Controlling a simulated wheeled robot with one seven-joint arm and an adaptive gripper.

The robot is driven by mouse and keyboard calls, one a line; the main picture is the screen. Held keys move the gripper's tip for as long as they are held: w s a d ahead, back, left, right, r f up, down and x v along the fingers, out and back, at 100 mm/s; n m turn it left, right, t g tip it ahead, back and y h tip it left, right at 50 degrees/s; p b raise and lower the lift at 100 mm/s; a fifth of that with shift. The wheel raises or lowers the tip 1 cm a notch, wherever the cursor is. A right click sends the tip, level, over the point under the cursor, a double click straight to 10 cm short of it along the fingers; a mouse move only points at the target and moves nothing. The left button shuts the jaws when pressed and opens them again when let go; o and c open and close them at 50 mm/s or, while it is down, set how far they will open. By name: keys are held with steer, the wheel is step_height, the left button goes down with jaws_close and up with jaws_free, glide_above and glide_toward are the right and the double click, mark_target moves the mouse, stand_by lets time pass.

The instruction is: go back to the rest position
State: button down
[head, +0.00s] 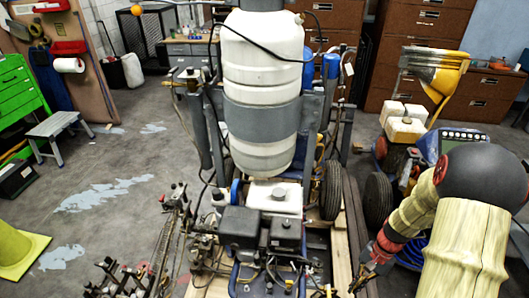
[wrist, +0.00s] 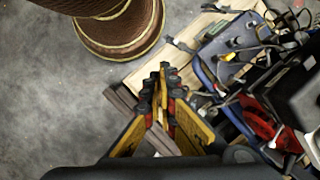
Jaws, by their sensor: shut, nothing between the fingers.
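My gripper (head: 369,274) is at the lower right of the head view, at the end of my arm, which bends down and to the left from the right edge. It is beside the right side of the line striper (head: 262,100). In the wrist view my gripper (wrist: 162,88) shows its yellow and dark fingers with the tips together, and nothing is held between them. Below and behind the tips lie wooden boards and part of the machine's frame. I cannot tell how high the tips are above the boards.
The striper's large white tank and black tires stand in the middle of the head view. A cart with a yellow hopper (head: 449,78) stands at the right. Brown cabinets (head: 421,42) line the back. A yellow cone (head: 16,250) is at the left; grey floor (head: 110,165) there is mostly free.

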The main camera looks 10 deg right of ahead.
steer(key=s+a+r+n+t+h, duration=0.1)
steer(key=a+r, duration=0.4)
steer(key=r, duration=0.7)
steer(key=s+a+r+n+t+h, duration=0.1)
steer(key=s+a+r+n+t, duration=0.3)
steer(key=r, duration=0.8)
steer(key=s+a+r+n+t+h, duration=0.1)
steer(key=a+r+n, duration=0.4)
steer(key=r, duration=0.6)
steer(key=shift+s+a+r+t+h, duration=0.35)
steer(key=shift+s+a+t, duration=0.35)
steer(key=shift+s+a, duration=0.25)
